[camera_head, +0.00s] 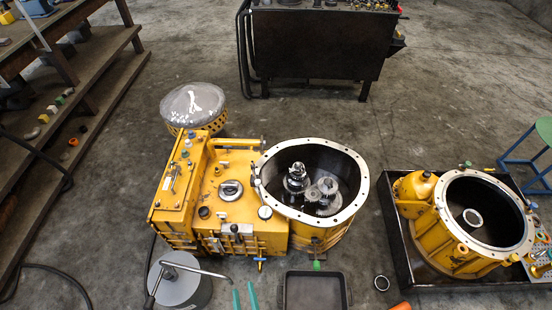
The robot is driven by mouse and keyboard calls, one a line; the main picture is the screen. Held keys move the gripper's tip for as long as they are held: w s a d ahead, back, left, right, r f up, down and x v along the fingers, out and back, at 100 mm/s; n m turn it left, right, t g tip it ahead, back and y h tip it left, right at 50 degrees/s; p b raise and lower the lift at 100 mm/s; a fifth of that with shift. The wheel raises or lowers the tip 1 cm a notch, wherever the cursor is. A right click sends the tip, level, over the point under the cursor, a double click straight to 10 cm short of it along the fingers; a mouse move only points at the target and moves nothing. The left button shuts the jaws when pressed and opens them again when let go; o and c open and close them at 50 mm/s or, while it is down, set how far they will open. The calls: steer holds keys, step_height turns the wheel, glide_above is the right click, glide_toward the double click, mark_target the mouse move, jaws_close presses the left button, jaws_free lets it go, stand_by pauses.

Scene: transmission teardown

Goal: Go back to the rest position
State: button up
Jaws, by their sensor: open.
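My gripper is not seen in the head view, so its place and pose are hidden from me. The yellow transmission housing (228,205) stands on the concrete floor in the middle. Its round open bell (325,232) shows several metal gears and shafts (312,188) inside. A second yellow ring-shaped housing (449,246) sits in a black tray (395,225) at the right. A light metal ring (473,218) shows inside its opening.
A grey round-topped object (178,284) and a shallow dark tray (313,272) are at the front. Two teal handle-like pieces (245,297) show at the bottom edge. Wooden steps (85,75) stand left, a dark workbench (318,45) behind.

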steer(key=s+d+r+m+h, duration=0.1)
steer(key=s+d+r+m, duration=0.2)
steer(key=r, duration=0.8)
steer(key=s+d+r+m+h, duration=0.1)
steer(key=s+d+r+m, duration=0.2)
steer(key=r, duration=0.9)
steer(key=s+d+r+m+h, duration=0.2)
steer(key=s+d+r, duration=0.4)
steer(key=r, duration=0.5)
steer(key=shift+s+r+m+g, duration=0.25)
steer(key=shift+r+m+g, duration=0.1)
steer(key=shift+m, duration=0.25)
